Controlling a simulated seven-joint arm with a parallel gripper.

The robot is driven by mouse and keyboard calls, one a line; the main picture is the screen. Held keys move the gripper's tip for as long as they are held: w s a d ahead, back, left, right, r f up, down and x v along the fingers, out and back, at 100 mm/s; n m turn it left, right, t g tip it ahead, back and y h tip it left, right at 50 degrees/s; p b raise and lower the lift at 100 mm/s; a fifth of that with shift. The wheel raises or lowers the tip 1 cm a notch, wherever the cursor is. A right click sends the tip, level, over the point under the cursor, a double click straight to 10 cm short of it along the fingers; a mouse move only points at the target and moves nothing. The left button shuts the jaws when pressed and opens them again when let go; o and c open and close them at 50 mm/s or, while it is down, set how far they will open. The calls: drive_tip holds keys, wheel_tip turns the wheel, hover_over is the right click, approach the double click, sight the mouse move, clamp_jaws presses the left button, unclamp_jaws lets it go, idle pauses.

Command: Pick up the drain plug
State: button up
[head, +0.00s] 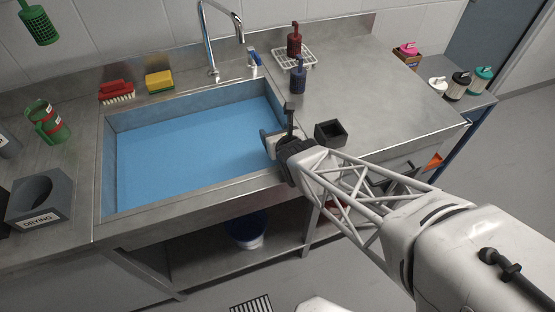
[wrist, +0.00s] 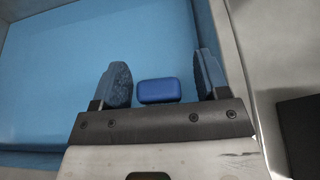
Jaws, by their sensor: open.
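My gripper (head: 273,143) is over the right end of the blue sink. In the wrist view my gripper (wrist: 164,72) is open, with one dark blue-grey finger on each side. A small dark blue rounded block (wrist: 159,91) shows between the fingers, nearer the left one, with a gap on both sides. It may be the top of the drain plug; its lower part is not visible. No drain plug can be made out in the head view, where my gripper covers part of the sink.
The sink's blue interior (head: 190,150) is otherwise clear. A black open box (head: 330,133) stands on the counter right of my gripper. The faucet (head: 209,50) rises behind the sink.

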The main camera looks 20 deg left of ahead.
drive_tip(key=shift+w+a+f, duration=0.25)
drive_tip(key=shift+w+a, duration=0.1)
drive_tip(key=shift+w, duration=0.05)
idle(0.5)
clamp_jaws()
drive_tip(key=shift+r, duration=0.1)
wheel_tip(320, 180, up, 10)
idle(0.9)
idle(0.7)
